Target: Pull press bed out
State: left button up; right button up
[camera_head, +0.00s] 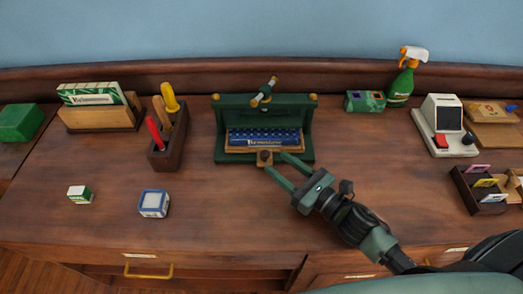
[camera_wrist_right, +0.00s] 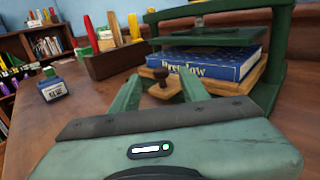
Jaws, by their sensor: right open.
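A green book press (camera_head: 218,128) stands at the back middle of the desk; it also shows in the right wrist view (camera_wrist_right: 282,50). A blue book (camera_head: 262,138) lies in it on the wooden press bed (camera_head: 238,150). The bed's front has a small dark knob (camera_wrist_right: 171,86) on a wooden tab. My right gripper (camera_head: 272,160) is open, its two green fingers pointing at the knob, one to each side in the head view. In the right wrist view the fingertips (camera_wrist_right: 160,88) are near the knob; contact cannot be told. My left gripper is not in view.
Left of the press are a wooden tool holder (camera_head: 168,150), a card stand (camera_head: 98,115), an ink bottle (camera_head: 154,204) and a small box (camera_head: 80,195). Right are a green spray bottle (camera_head: 401,84), a white machine (camera_head: 440,125) and a card tray (camera_head: 478,192).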

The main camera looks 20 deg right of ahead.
aim_at(268, 156)
jog(key=p+x, duration=0.1)
jog(key=x, duration=0.5)
jog(key=shift+w, duration=0.1)
grip_shut()
dwell(1.2)
